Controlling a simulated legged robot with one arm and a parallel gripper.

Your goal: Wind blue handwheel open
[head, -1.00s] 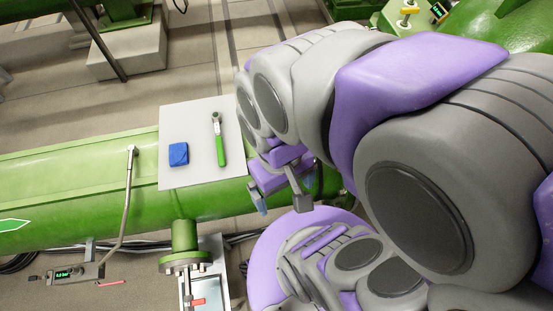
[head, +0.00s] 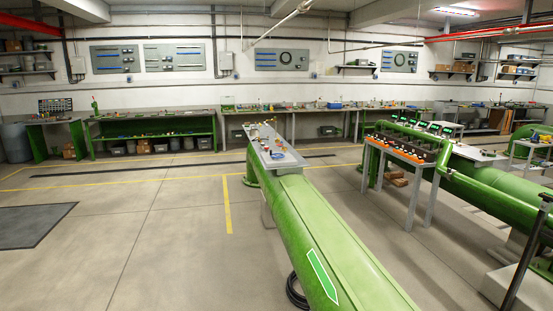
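I cannot make out a blue handwheel in the head view. A grey plate (head: 290,162) on top of the long green pipe (head: 300,215) carries several small coloured fittings, too small to tell apart. My arm and gripper are not in view.
The green pipe runs from the front up to the middle, with a white-edged arrow (head: 322,275) on its side. A table with orange items (head: 401,152) and more green pipes stand at right. Benches (head: 155,133) line the back wall. Open floor (head: 130,235) lies at left.

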